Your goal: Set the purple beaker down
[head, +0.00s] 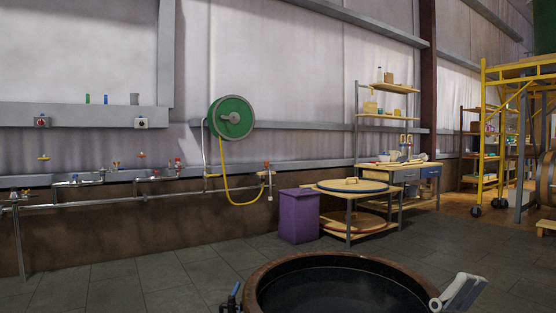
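I see no purple beaker in the head view. The only clearly purple thing is a large box-shaped bin (298,216) on the floor, left of a low wooden table. Neither of my grippers can be made out, so whether one holds the beaker is not shown. A large round vat (285,264) with a brown rim and dark inside stands at the bottom centre, cut off by the picture edge. A pale grey bracket-like part (460,292) shows at its right rim, and a small dark blue fitting (232,298) at its left.
The low table (348,196) carries a round board. Behind it stands a workbench (412,170) with drawers. Pipes and taps (85,179) run along the left wall, below a green hose reel (231,118). A yellow scaffold (488,130) stands right. Grey floor (180,272) left of the vat is clear.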

